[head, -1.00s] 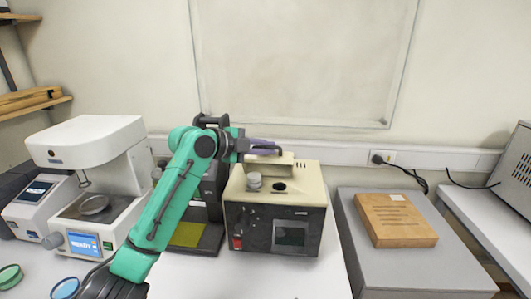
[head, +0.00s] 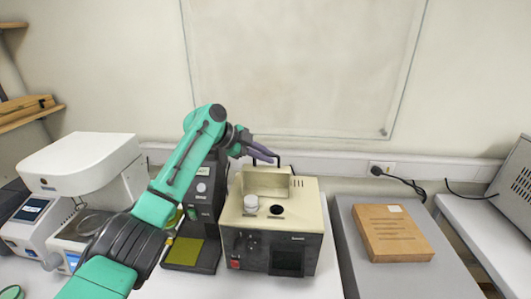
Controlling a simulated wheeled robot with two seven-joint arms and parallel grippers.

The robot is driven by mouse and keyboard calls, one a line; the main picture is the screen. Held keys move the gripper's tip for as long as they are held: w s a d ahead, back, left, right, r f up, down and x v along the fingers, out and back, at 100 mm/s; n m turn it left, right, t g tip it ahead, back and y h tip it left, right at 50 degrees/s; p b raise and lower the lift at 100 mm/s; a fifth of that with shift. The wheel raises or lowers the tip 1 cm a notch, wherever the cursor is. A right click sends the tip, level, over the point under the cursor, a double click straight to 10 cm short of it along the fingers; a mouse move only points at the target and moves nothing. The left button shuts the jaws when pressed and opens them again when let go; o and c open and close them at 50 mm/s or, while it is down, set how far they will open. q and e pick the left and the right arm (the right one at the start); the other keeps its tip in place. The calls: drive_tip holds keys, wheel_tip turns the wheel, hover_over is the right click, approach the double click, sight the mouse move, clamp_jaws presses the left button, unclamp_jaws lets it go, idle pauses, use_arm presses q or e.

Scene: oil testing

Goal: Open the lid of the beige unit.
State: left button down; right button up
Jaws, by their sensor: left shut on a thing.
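The beige unit (head: 307,211) stands in the middle of the bench, with a dark front panel, a screen and a red switch. On its top are a white round cap (head: 250,203) and a dark round hole (head: 276,210). Its beige lid (head: 268,181) stands raised at the rear of the top, its flat face towards me, with a dark handle at its upper edge. My left gripper (head: 264,154) reaches in from the left above the lid and is shut on the lid handle. The fingertips partly hide the handle. My right gripper is out of view.
A dark instrument (head: 203,207) stands close to the unit's left side, under my left arm. A white instrument (head: 82,165) is further left. A brown box (head: 392,233) lies on a grey surface at the right. The bench before the unit is clear.

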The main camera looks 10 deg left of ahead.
use_arm(q)
drive_tip(key=shift+f, duration=0.3)
drive_tip(key=c, duration=1.2)
unclamp_jaws()
drive_tip(key=shift+w+a+r, duration=0.1)
drive_tip(key=shift+a, duration=0.05)
drive_tip(key=b+v, duration=0.4)
drive_tip(key=v, duration=0.1)
drive_tip(key=shift+a, duration=0.4)
drive_tip(key=v, duration=0.3)
drive_tip(key=b+v, duration=0.1)
drive_tip(key=v, duration=0.4)
drive_tip(key=shift+s+r+b, duration=0.2)
drive_tip(key=shift+r+b, duration=0.15)
drive_tip(key=shift+r, duration=0.1)
drive_tip(key=shift+f, duration=0.1)
